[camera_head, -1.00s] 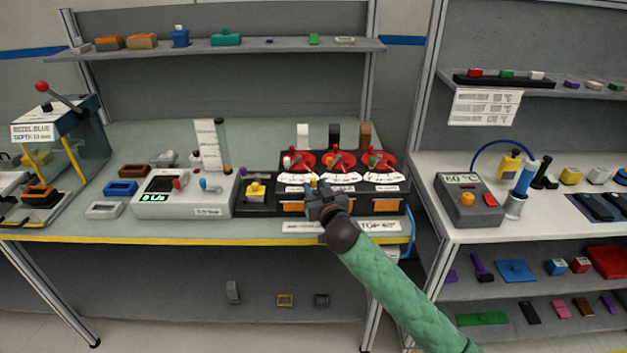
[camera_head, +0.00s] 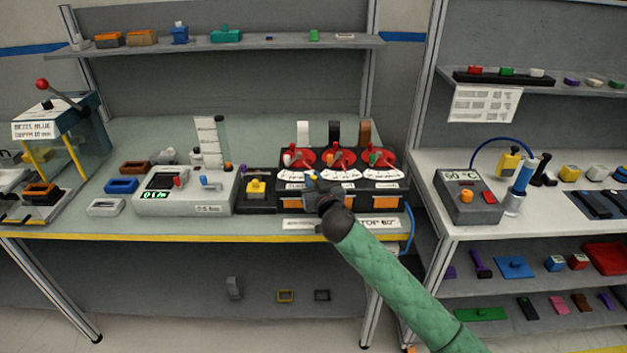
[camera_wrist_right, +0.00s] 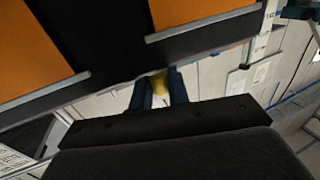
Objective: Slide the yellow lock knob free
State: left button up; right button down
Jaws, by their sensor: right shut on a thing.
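The dashboard module is a dark box (camera_head: 398,207) with red dials and white scales on top and orange panels on its front. My right gripper (camera_head: 311,182) comes in from the lower right and is at the module's front, left of its middle. In the right wrist view its two dark blue fingers (camera_wrist_right: 160,88) are shut on the yellow lock knob (camera_wrist_right: 159,84), just beside the module's dark edge. The knob is mostly hidden by the gripper in the head view. My left gripper is not in view.
A yellow block (camera_head: 256,188) sits at the module's left, next to a white meter box (camera_head: 186,204). A label plate (camera_head: 296,222) lies in front of the module, near the table's yellow front edge (camera_head: 200,237). A grey heater (camera_head: 468,196) stands on the right bench.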

aim_at(330, 180)
jog(key=d, duration=0.4)
jog(key=shift+d, duration=0.1)
jog(key=c, duration=1.6)
grip_release()
jog(key=shift+c, duration=0.2)
jog(key=shift+o, duration=1.3)
jog(key=shift+d, duration=0.2)
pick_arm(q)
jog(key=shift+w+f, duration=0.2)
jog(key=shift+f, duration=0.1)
pick_arm(e)
jog(key=shift+s, duration=0.15)
